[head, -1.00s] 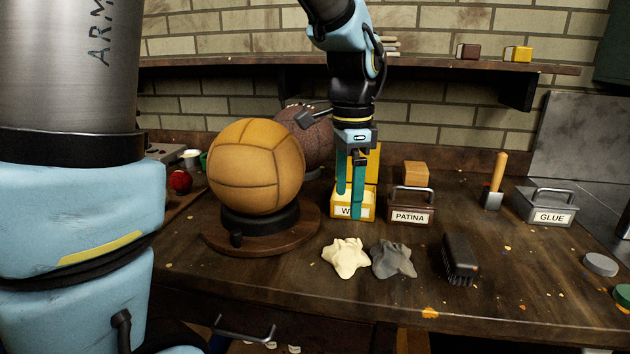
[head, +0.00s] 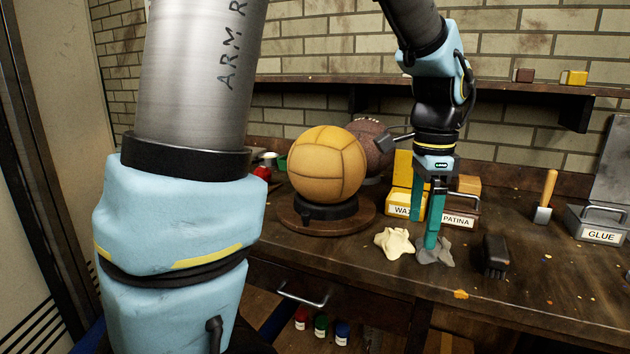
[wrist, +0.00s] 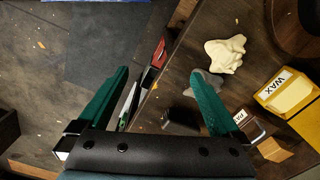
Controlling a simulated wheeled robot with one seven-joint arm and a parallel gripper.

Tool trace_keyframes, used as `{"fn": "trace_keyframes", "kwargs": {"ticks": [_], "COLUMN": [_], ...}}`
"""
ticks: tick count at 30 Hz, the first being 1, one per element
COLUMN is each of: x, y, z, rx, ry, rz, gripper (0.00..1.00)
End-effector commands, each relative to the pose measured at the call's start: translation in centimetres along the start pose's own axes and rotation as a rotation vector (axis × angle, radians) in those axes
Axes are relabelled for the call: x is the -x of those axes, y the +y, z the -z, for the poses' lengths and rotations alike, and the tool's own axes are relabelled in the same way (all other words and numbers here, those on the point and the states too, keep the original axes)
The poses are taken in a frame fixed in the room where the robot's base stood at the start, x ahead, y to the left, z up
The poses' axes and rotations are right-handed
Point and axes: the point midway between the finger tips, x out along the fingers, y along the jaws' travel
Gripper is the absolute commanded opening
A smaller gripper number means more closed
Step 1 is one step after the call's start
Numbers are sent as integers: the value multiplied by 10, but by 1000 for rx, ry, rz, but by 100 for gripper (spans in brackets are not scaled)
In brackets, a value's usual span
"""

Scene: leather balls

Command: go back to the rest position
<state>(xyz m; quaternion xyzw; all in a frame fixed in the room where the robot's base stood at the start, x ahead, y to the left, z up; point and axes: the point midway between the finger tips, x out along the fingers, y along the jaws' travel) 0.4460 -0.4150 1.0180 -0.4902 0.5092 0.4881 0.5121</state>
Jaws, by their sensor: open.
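My gripper (head: 423,228) is open, with its two teal fingers apart and pointing down over the workbench. In the head view its fingers overlap the grey cloth (head: 436,256) and the front of the patina box (head: 459,221). In the wrist view my gripper (wrist: 158,95) shows nothing between its fingers; the right finger partly hides the grey cloth (wrist: 208,80). The cream cloth (head: 394,242) lies just left of the fingers in the head view. My gripper's height above the bench is hard to tell.
A tan leather ball (head: 327,164) rests on a round wooden stand; a dark brown ball (head: 372,143) is behind it. The wax box (head: 404,205), a brush (head: 495,254), a wooden-handled tool (head: 545,196) and the glue box (head: 598,224) stand on the bench. A shelf (head: 460,86) runs behind.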

Motion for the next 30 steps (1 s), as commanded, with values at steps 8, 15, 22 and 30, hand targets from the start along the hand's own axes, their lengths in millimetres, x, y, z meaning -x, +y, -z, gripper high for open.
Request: {"fn": "trace_keyframes", "kwargs": {"ticks": [8,15,22,30], "x": [-10,-24,-45,-74], "y": [-12,-24,-30,-11], "z": [-29,-71,-138,-232], "rx": [166,401,774,1357], "ry": [9,24,49,94], "rz": [9,23,46,85], "gripper": [100,100,100,100]}}
